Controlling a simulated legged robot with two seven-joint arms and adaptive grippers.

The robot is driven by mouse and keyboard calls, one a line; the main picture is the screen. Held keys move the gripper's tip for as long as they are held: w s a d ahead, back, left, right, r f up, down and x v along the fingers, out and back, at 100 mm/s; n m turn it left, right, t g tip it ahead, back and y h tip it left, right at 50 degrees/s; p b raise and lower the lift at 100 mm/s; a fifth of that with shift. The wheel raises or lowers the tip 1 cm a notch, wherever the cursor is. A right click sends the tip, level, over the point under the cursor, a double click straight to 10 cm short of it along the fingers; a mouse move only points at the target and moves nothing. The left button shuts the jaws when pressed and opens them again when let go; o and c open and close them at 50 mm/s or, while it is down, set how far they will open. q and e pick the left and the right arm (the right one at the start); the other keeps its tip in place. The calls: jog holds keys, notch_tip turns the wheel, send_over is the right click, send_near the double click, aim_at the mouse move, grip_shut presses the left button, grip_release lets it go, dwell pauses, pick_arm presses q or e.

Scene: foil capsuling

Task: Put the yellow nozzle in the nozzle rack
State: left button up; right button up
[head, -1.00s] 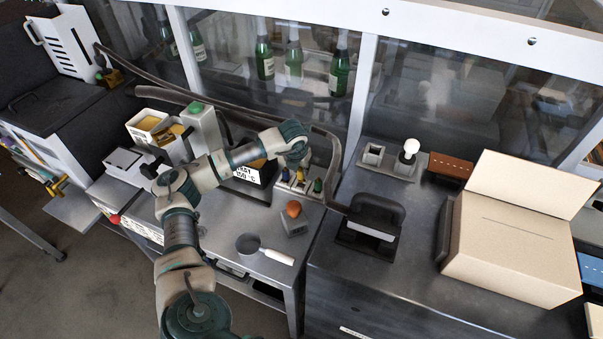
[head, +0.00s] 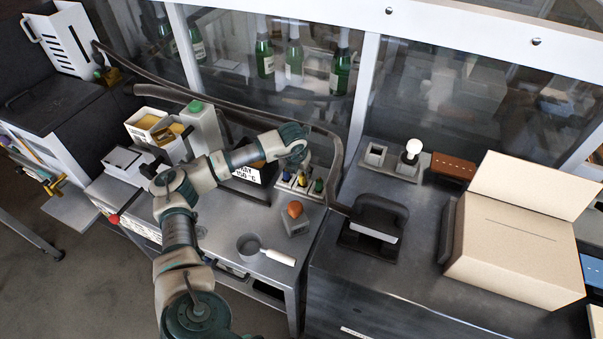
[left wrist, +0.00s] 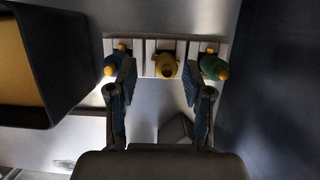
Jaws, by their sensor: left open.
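The nozzle rack (left wrist: 151,57) is a pale block with slots, and it also stands at the back of the steel table in the head view (head: 311,196). The yellow nozzle (left wrist: 166,66) is in its middle slot and looks upright. A blue nozzle (left wrist: 111,65) is left of it and a green nozzle (left wrist: 213,67) right of it. My left gripper (left wrist: 158,84) is open over the rack, one finger to each side of the yellow nozzle, with gaps between. The nozzle's lower end is hidden. My right gripper is not in view.
A dark box-shaped device with a temperature label (head: 246,174) stands left of the rack. An orange-topped grey block (head: 295,219) and a small pot with a white handle (head: 249,246) are in front. A dark hose (head: 333,165) curves close by on the right.

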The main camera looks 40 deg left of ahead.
pick_arm(q)
jog(key=v, duration=1)
jog(key=shift+d, duration=0.25)
jog(key=shift+d+r, duration=0.1)
